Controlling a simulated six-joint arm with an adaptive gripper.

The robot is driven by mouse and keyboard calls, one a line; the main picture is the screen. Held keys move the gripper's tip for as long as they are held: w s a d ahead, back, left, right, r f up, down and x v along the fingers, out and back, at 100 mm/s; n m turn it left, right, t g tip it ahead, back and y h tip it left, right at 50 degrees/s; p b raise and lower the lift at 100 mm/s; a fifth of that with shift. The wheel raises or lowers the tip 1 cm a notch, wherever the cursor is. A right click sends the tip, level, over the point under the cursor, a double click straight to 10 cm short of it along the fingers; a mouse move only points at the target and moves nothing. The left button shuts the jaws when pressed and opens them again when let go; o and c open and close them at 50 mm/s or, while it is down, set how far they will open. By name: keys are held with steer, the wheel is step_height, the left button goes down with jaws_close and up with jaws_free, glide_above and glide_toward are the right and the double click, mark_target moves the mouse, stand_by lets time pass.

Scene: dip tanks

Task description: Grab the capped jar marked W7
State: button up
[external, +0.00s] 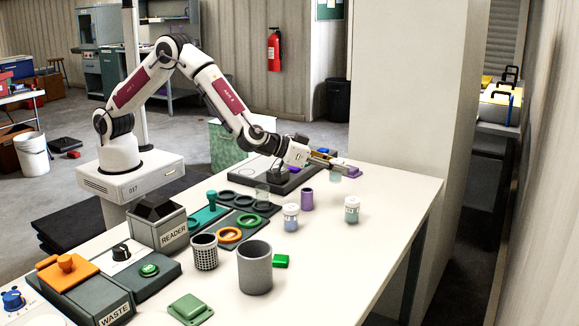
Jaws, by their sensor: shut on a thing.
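My gripper (327,160) is at the far part of the table, shut on a small pale greenish jar (336,173). The jar hangs at the fingertips, and its cap and any label are hidden or too small to make out. Two other white-capped jars stand upright on the table: one (290,217) nearer the middle and one (352,210) further right. Both have bluish contents and small markings that I cannot read. I cannot tell which jar is marked W7.
A purple cup (307,199) stands near the capped jars. A dark tray with round wells (245,204), a grey cup (254,268), a mesh cup (204,252) and a READER box (157,225) fill the left side. The table's right side is clear.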

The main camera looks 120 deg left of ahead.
mark_target(337, 161)
steer(key=shift+r, duration=2.2)
steer(key=shift+d, duration=0.15)
